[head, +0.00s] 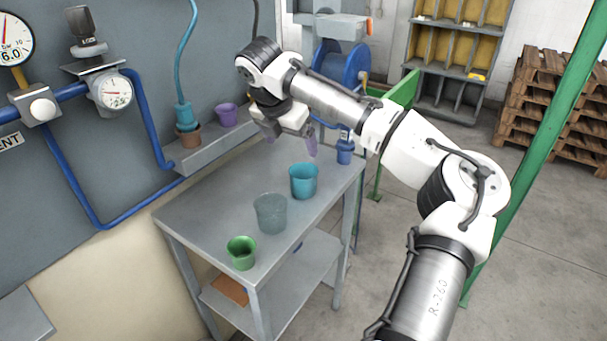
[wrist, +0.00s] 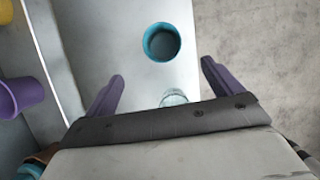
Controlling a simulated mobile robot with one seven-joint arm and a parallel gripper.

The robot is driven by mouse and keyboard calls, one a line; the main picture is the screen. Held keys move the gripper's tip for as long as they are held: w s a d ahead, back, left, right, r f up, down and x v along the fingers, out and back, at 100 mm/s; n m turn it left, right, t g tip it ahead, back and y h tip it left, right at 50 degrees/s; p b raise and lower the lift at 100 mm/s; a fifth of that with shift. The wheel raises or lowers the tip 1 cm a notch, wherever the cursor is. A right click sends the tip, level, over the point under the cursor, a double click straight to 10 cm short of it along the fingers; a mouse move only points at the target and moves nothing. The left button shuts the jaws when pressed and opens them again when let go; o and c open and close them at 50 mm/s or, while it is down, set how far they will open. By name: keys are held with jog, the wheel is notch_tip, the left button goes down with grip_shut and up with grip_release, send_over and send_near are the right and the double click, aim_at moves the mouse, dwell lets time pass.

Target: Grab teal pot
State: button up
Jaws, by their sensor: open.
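The teal pot (head: 304,181) stands upright on the grey metal table, near its right edge. In the wrist view the teal pot (wrist: 162,42) shows its open, empty-looking top beyond my fingertips, roughly centred between them. My gripper (head: 290,147) is open, with purple fingers pointing down above the table. It is apart from the pot and appears farther back in the head view. In the wrist view my gripper (wrist: 162,74) has nothing between its fingers.
A greyish, see-through pot (head: 270,213) stands close to the teal one. A green pot (head: 241,253) is at the table's front. A blue container (head: 345,151) is at the back right. A wall shelf (head: 205,150) holds a purple pot (head: 227,115) and a brown pot (head: 189,136).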

jog(key=p, duration=0.1)
send_near(303, 173)
jog(key=s+f, duration=0.2)
jog(key=shift+d+p+x, duration=0.25)
jog(key=shift+p+x, duration=0.3)
jog(key=shift+x, duration=0.85)
jog(key=shift+d+p+x, duration=0.2)
jog(key=shift+p+x, duration=0.35)
jog(key=shift+x, duration=0.85)
jog(key=shift+r, duration=0.15)
jog(key=c, duration=1.1)
jog(key=shift+o, duration=0.2)
jog(key=shift+r, duration=0.1)
